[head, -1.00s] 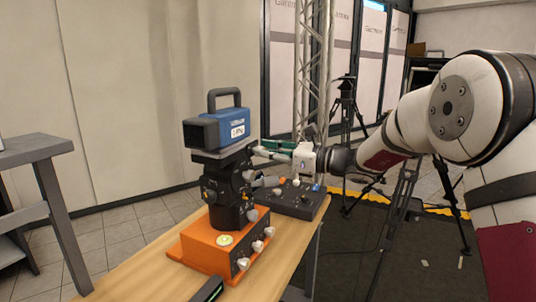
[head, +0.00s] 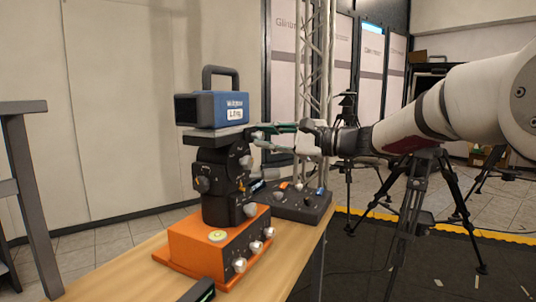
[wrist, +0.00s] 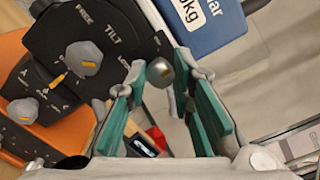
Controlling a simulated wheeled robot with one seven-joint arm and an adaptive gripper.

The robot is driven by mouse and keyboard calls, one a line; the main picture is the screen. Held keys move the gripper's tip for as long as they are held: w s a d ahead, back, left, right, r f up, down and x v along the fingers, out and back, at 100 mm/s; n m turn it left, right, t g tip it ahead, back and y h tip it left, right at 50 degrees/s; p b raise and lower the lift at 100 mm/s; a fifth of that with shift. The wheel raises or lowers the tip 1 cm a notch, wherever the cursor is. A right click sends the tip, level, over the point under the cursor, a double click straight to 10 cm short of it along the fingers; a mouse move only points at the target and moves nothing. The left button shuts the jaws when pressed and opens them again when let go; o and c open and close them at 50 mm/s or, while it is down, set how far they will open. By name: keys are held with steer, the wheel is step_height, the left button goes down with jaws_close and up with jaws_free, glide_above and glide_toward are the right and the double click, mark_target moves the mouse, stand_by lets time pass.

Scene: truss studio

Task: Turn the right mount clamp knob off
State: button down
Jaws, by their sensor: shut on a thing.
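The black mount head (head: 215,178) stands on an orange base box and carries a blue instrument (head: 212,109) with a handle. The right mount clamp knob (wrist: 160,72) is small, grey and rounded with an orange mark, high on the mount by the blue instrument (wrist: 208,22) in the wrist view. My gripper (wrist: 160,74) has green finger pads and is shut on this knob, one finger on each side.
A grey tilt knob (wrist: 84,58) and a lower knob (wrist: 22,110) sit close by on the mount. The orange base box (head: 205,240) has several pale knobs. A dark control console (head: 288,207) stands behind it. Tripods (head: 415,200) stand at right.

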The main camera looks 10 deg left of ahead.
steer(key=n+b, duration=0.6)
steer(key=b, duration=0.2)
steer(key=shift+f+b, duration=0.2)
steer(key=shift+b, duration=0.1)
steer(key=shift+r+n, duration=0.1)
steer(key=shift+n, duration=0.3)
steer(key=c, duration=1.4)
jaws_free()
steer(key=v, duration=1.2)
steer(key=shift+s, duration=0.1)
